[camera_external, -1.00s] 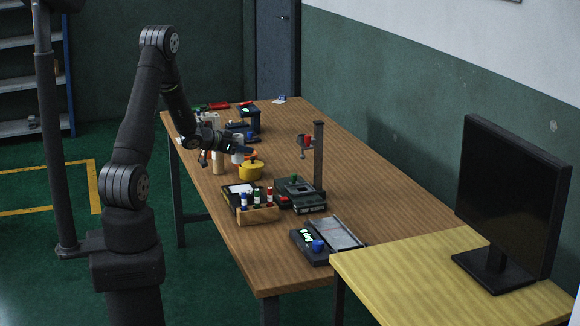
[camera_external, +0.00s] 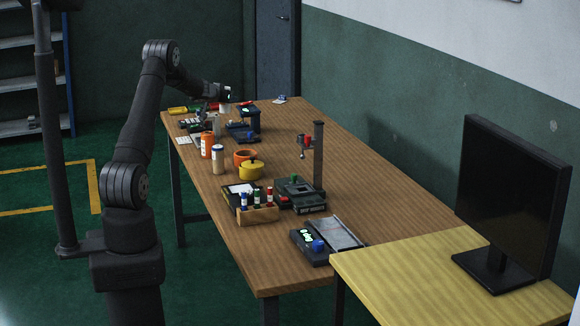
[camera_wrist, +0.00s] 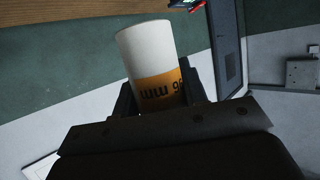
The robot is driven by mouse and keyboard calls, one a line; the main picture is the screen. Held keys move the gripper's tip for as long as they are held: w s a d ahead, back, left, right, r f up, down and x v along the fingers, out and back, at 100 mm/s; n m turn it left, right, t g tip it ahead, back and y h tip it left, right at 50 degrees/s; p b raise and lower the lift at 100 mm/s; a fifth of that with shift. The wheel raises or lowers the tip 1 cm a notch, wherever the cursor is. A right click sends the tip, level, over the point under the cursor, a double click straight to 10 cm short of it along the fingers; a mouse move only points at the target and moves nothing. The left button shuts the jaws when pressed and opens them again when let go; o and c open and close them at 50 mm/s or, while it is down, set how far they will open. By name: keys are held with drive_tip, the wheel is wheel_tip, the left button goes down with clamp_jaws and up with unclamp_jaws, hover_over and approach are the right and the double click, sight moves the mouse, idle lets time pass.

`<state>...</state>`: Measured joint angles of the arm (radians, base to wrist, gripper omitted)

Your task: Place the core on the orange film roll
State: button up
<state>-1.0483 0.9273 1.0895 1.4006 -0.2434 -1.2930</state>
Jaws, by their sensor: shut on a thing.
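My gripper (camera_wrist: 165,95) is shut on the core (camera_wrist: 146,46), a white cylinder with an orange printed band, which fills the space between the fingers in the wrist view. In the external view my gripper (camera_external: 226,97) is raised over the far end of the wooden table, with the pale core (camera_external: 225,108) below it. An orange round thing with an open top (camera_external: 244,157) sits mid-table behind a yellow lidded pot. An upright orange cylinder with a white label (camera_external: 207,146) stands to its left. I cannot tell which of these is the orange film roll.
A pale cylinder (camera_external: 218,160) stands near the orange pieces. The yellow pot (camera_external: 251,171), a block of colored bottles (camera_external: 257,213), a dark device (camera_external: 300,192) and a tall post (camera_external: 318,155) stand nearer. A dark blue stand (camera_external: 246,124) is farther back.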

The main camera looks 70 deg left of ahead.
drive_tip(key=s+a+f, duration=0.1)
drive_tip(key=a+f, duration=0.1)
drive_tip(key=a, duration=0.1)
drive_tip(key=s+a+f, duration=0.2)
drive_tip(key=a, duration=0.1)
drive_tip(key=s+a+f, duration=0.2)
drive_tip(key=a, duration=0.1)
drive_tip(key=shift+s+f, duration=0.2)
drive_tip(key=shift+f, duration=2.05)
drive_tip(key=o, duration=1)
drive_tip(key=shift+f, duration=0.1)
drive_tip(key=shift+s+d+r, duration=0.3)
drive_tip(key=shift+s+r, duration=0.05)
drive_tip(key=shift+r, duration=0.05)
drive_tip(key=v, duration=1.1)
